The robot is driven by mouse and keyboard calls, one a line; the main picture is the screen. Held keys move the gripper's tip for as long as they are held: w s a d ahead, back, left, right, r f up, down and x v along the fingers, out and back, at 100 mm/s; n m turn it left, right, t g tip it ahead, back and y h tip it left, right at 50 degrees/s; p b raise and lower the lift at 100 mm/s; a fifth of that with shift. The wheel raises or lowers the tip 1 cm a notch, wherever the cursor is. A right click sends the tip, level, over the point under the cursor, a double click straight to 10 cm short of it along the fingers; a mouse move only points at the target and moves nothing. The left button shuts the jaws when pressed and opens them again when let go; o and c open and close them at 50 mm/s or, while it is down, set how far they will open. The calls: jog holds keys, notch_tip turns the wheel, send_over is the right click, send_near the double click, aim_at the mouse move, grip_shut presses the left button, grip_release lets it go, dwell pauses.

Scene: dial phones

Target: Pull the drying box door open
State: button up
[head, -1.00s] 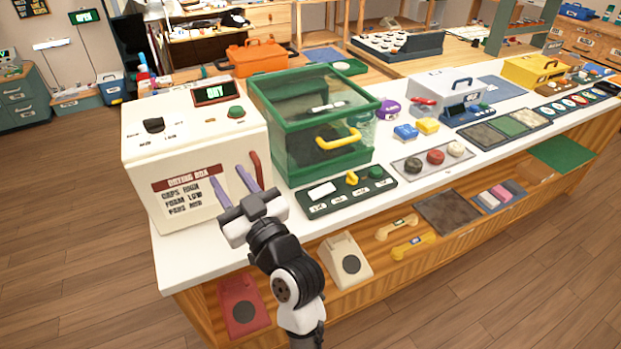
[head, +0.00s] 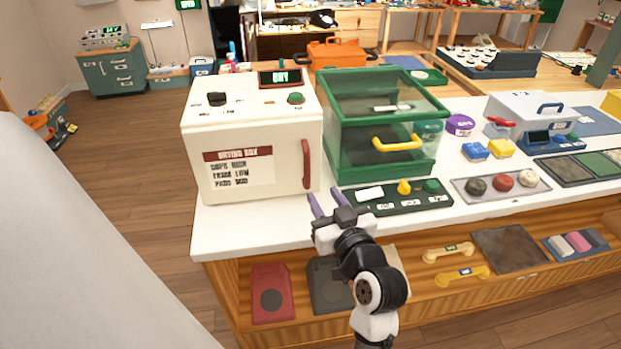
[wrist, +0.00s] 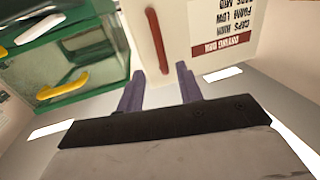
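The drying box (head: 225,134) is a cream cabinet on the left end of the white counter, with a red and white label on its front. Its door looks shut. The red vertical handle (head: 306,163) is on the right side of the front, and it also shows in the wrist view (wrist: 157,42). My gripper (head: 328,204) has two purple fingers, spread apart with nothing between them. In the wrist view my gripper (wrist: 160,84) points toward the box front, with the handle beyond the fingertips.
A green-framed glass case (head: 385,120) with a yellow handle stands right of the box. A dark green control panel (head: 440,201) lies before it on the counter (head: 250,229). Shelves below hold phone parts.

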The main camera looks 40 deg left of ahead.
aim_at(308, 170)
jog(key=x, duration=0.2)
jog(key=p+x, duration=0.1)
jog(key=x, duration=0.2)
jog(key=p+x, duration=0.1)
jog(key=x, duration=0.2)
jog(key=shift+r, duration=0.25)
jog(key=shift+w+a+f, duration=0.1)
jog(key=shift+w+a, duration=0.15)
jog(key=shift+a, duration=0.2)
grip_shut()
